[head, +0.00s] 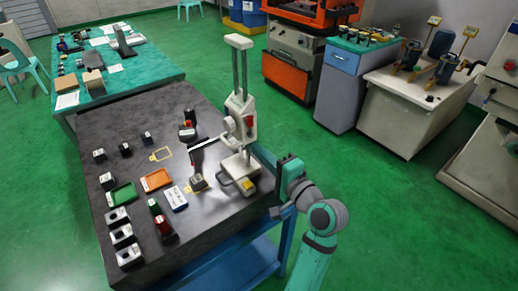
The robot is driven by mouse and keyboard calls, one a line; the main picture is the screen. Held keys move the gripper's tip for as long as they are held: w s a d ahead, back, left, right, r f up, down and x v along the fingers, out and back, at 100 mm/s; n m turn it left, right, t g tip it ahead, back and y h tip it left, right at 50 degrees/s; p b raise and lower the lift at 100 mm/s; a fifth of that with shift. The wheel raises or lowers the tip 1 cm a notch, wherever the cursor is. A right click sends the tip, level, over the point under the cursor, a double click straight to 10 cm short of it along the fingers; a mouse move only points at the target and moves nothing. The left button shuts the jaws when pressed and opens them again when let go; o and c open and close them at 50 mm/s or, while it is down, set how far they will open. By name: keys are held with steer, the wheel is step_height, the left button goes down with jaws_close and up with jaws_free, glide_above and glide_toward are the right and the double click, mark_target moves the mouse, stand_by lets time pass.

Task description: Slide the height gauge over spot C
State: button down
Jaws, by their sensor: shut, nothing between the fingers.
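The height gauge (241,115) stands upright on the dark stone table near its right edge. It has a pale base, two tall columns and a white head. My gripper (272,165) is at the table's right edge, just right of the gauge's base. It is shut and holds nothing; whether it touches the base is unclear. A yellow square outline (160,154) is marked on the table to the left of the gauge. Another yellow mark shows around a small block (198,182) left of the base. I cannot read any spot letters.
On the table are a green tray (122,194), an orange tray (156,180), a white-and-blue box (175,198), several metal blocks (123,236) and a dark device with a red part (187,130).

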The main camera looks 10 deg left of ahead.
steer(key=v, duration=1.2)
steer(key=s+d+f+m+t+h, duration=0.15)
steer(key=s+f+h, duration=0.35)
steer(key=f, duration=0.7)
steer(key=s+d+f+m+t+h, duration=0.15)
steer(key=s+f+h, duration=0.4)
steer(key=f, duration=0.65)
steer(key=s+d+f+n+h, duration=0.2)
steer(key=s+f+n+h, duration=0.15)
steer(key=s, duration=0.75)
steer(key=s+a+r+n, duration=0.1)
steer(key=s+r+n, duration=0.1)
steer(key=s+n, duration=0.2)
steer(key=s+a+r+n, duration=0.1)
steer(key=s+n, duration=0.3)
steer(key=s, duration=0.5)
steer(key=shift+a+r+y, duration=0.3)
steer(key=shift+a+r, duration=0.05)
steer(key=shift+r, duration=0.2)
